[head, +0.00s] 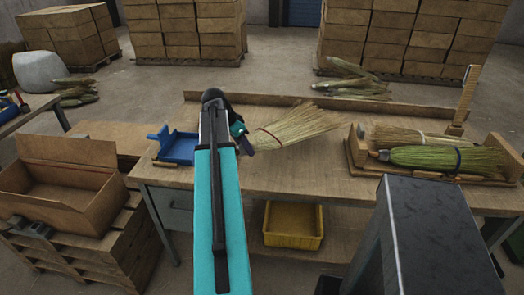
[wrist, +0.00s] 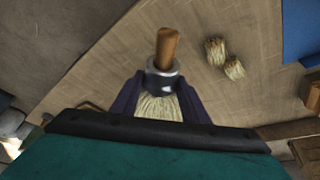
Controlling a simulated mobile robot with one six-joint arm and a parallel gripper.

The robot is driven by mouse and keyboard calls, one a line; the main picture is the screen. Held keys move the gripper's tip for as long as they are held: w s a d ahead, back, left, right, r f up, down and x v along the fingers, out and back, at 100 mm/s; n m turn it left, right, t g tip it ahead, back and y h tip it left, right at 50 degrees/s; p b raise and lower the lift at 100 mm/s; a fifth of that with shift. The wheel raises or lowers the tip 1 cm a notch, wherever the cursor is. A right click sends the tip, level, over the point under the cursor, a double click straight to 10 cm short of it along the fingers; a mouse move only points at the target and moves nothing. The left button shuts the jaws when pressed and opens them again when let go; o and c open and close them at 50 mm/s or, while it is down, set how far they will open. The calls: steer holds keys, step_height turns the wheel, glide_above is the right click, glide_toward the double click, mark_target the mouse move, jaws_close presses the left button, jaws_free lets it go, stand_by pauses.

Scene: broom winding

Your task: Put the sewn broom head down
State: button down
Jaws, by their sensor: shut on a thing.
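The pale straw broom head (head: 300,126), bound with a reddish band, fans out to the right above the workbench (head: 310,178) in the head view. My gripper (head: 243,146) is at its narrow left end, partly hidden by my arm. In the wrist view, my gripper (wrist: 155,98) is shut around the neck of the broom head (wrist: 158,106). A grey metal collar and a short wooden handle stub (wrist: 167,47) stick out past the fingers. The frames do not clearly show whether the broom head touches the bench.
A wooden tray (head: 356,172) at the right holds a pale and a green broom head. A blue holder (head: 177,146) stands left of my arm. Two small straw tufts (wrist: 215,52) lie on the bench. The bench's front middle is clear.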

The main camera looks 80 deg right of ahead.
steer(key=w+a+r+n+t, duration=0.2)
steer(key=w+a+n, duration=0.2)
steer(key=w+a, duration=0.55)
steer(key=w+a+r+n+t+h, duration=0.1)
steer(key=w+a+n, duration=0.45)
steer(key=w, duration=0.75)
steer(key=w+a+r+n+t, duration=0.2)
steer(key=w+a+n, duration=0.1)
steer(key=w+a, duration=0.7)
steer(key=w+a+r+n+t+y, duration=0.1)
steer(key=w+a+n, duration=0.3)
steer(key=a, duration=0.9)
steer(key=w+a+r+n+t+y, duration=0.1)
steer(key=w+a+n, duration=0.3)
steer(key=a, duration=1)
steer(key=w+a+r+n+t+y, duration=0.1)
steer(key=w+a+n, duration=0.4)
steer(key=a, duration=0.8)
steer(key=shift+w+a+r+y, duration=0.25)
steer(key=shift+w+y, duration=0.35)
steer(key=shift+w, duration=0.05)
